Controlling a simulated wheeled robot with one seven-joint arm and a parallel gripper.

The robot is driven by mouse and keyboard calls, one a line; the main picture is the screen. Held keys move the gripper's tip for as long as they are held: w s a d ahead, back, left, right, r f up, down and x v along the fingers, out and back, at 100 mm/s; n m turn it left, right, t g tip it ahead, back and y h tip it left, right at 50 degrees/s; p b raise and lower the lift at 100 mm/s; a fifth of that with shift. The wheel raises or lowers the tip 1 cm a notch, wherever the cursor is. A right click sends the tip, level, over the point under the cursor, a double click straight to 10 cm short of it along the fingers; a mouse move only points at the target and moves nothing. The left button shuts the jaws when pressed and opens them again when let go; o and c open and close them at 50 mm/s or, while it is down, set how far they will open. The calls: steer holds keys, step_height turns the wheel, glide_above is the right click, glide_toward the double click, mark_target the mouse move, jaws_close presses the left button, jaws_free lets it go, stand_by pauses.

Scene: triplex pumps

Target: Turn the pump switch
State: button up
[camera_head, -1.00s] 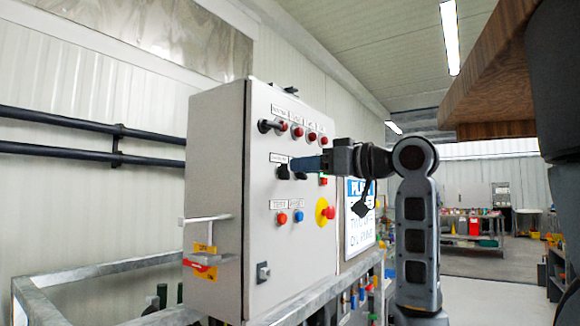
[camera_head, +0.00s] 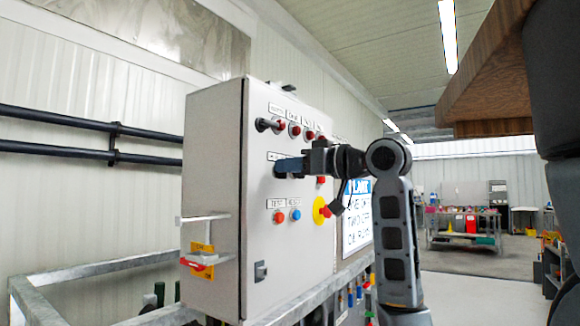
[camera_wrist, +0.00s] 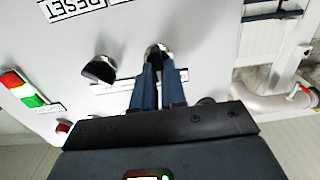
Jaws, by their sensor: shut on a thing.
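A grey control cabinet (camera_head: 262,235) stands left of centre in the head view. My gripper (camera_head: 282,168) reaches its front from the right, with its fingertips at the left of the middle row. In the wrist view my gripper (camera_wrist: 158,72) has its two blue fingers on either side of a dark switch knob with a silver collar (camera_wrist: 156,50), shut on it. The fingers hide most of this knob, so its angle cannot be told. A second black switch knob (camera_wrist: 100,69) stands beside it, free of the fingers; in the head view my gripper hides it.
A black selector and red lamps (camera_head: 294,130) sit above my gripper. An orange button (camera_head: 279,217), a blue button (camera_head: 296,215) and a yellow-backed red emergency stop (camera_head: 320,210) sit below. A grey metal frame (camera_head: 95,265) surrounds the cabinet. A wooden board (camera_head: 500,85) hangs at upper right.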

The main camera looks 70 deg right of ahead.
steer(key=shift+n, duration=0.4)
jaws_close()
steer(key=shift+a+f+n+b, duration=0.15)
steer(key=shift+n+b, duration=0.85)
steer(key=shift+n, duration=1)
steer(key=shift+a+n+b, duration=0.2)
steer(key=shift+n+b, duration=0.75)
steer(key=shift+n, duration=1.05)
steer(key=shift+w, duration=0.1)
steer(key=o, duration=0.7)
jaws_free()
steer(key=shift+c, duration=0.2)
